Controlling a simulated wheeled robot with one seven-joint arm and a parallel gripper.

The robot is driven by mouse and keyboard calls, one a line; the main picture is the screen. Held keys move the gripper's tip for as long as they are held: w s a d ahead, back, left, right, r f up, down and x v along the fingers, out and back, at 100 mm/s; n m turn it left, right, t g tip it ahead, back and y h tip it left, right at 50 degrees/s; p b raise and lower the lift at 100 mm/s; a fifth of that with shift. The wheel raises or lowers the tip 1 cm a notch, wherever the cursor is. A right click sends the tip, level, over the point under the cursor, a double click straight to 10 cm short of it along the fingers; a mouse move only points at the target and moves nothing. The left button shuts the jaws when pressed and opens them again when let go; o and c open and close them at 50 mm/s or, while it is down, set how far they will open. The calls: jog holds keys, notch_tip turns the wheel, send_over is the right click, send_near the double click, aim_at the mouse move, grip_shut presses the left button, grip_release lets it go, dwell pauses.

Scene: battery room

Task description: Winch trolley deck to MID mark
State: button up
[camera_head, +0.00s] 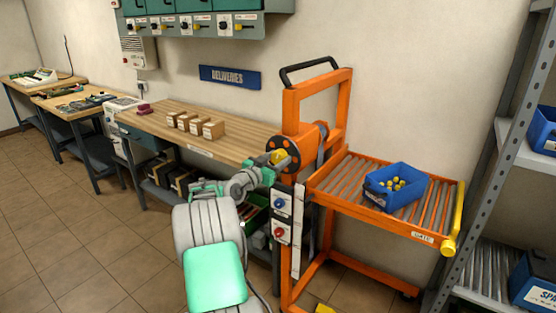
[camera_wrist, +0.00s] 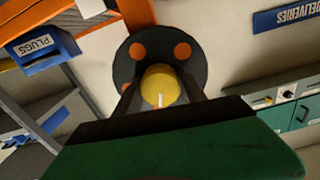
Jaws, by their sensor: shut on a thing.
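The orange trolley (camera_head: 292,115) stands right of the long bench, with a black push handle on top. Its roller deck (camera_head: 335,184) carries a blue bin of yellow pieces (camera_head: 394,190). The winch wheel (camera_head: 291,145) is a dark disc with orange spots on the trolley's upright; it also shows in the wrist view (camera_wrist: 137,54). My gripper (camera_head: 272,161) is shut on the wheel's yellow knob (camera_wrist: 160,86), with a finger on each side of it. The MID mark cannot be made out; my arm covers part of the upright.
A panel with a blue and a red knob (camera_head: 281,219) sits below the winch. A wooden bench (camera_head: 235,122) with several small boxes stands to the left. Grey shelving (camera_head: 510,125) stands close on the right. Floor at left is clear.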

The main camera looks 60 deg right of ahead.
jog(key=c, duration=0.4)
jog(key=shift+c, duration=0.2)
jog(key=shift+n, duration=0.4)
